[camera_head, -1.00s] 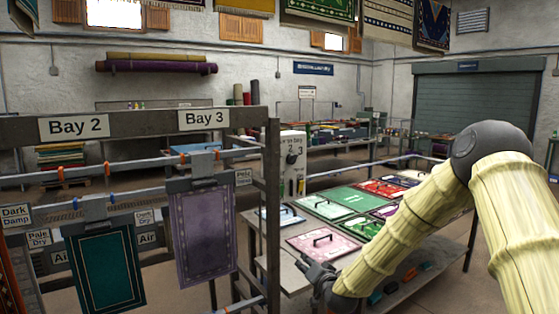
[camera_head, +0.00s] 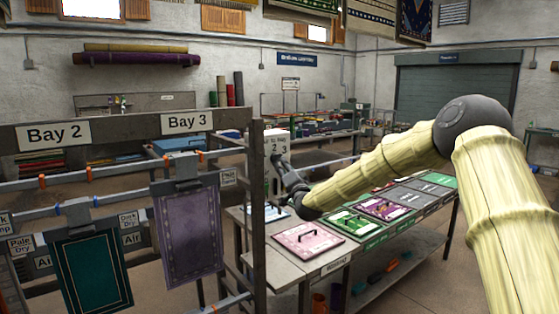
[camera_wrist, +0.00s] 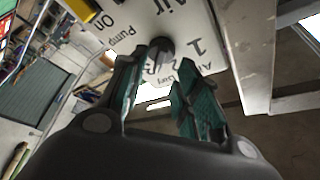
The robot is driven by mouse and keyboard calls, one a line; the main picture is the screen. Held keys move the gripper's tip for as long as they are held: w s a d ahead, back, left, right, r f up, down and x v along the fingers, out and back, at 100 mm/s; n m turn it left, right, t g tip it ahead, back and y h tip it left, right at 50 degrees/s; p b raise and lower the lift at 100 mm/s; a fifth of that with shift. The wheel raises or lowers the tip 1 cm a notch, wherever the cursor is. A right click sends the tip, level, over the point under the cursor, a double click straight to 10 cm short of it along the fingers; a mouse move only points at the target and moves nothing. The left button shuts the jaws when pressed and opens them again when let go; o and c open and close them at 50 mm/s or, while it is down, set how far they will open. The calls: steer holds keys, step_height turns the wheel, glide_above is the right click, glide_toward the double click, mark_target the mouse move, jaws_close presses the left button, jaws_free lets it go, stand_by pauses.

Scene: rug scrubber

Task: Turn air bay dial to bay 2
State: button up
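The air bay dial is on a white panel, which shows in the head view (camera_head: 270,150) behind the rack post and in the wrist view (camera_wrist: 135,22). The wrist view shows the dark round knob (camera_wrist: 162,47) beside the numbers 1 and 2 and "Air bay" lettering. My gripper (camera_head: 283,162) is close in front of the panel. In the wrist view my gripper (camera_wrist: 171,68) is open, with a gap between its teal-padded fingers. The knob is near the left fingertip; I cannot tell whether they touch. The knob's pointing direction is unclear.
A dark rack (camera_head: 258,215) stands at left, with a teal rug (camera_head: 92,270) and a purple rug (camera_head: 188,225) hanging in it under Bay 2 and Bay 3 signs.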

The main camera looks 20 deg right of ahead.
mark_target(279, 161)
steer(key=shift+p+x, duration=0.65)
steer(key=shift+x, duration=1.75)
steer(key=c, duration=0.6)
steer(key=shift+s+r, duration=0.15)
jaws_close()
